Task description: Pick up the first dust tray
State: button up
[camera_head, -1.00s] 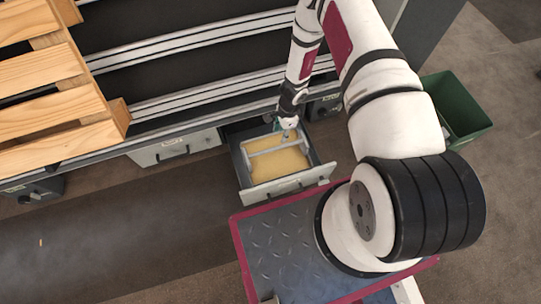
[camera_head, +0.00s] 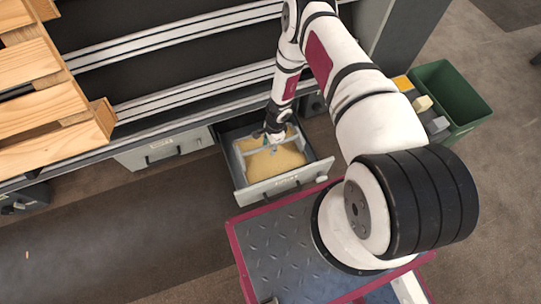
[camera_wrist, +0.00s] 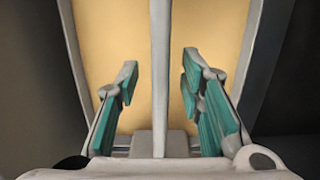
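The dust tray, a pale-walled box, sits in the open grey drawer (camera_head: 288,187) in the head view. It holds yellow dust (camera_head: 272,162), and a pale handle bar crosses its top. In the wrist view, the tray wall (camera_wrist: 80,50) shows on the left and the bar (camera_wrist: 160,60) runs up the middle. My gripper (camera_wrist: 160,75) is open, with one teal-padded finger on each side of the bar and a gap on both sides. My gripper also shows over the tray in the head view (camera_head: 274,138). Contact with the tray cannot be made out.
A shut drawer (camera_head: 160,150) is left of the open one. Wooden pallet slats (camera_head: 40,100) lie at the upper left, by the metal rails (camera_head: 150,106). A green bin (camera_head: 463,95) stands at the right. The floor in front of the shut drawer is clear.

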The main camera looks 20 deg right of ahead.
jog(key=shift+f, duration=0.15)
jog(key=shift+c, duration=0.2)
grip_shut()
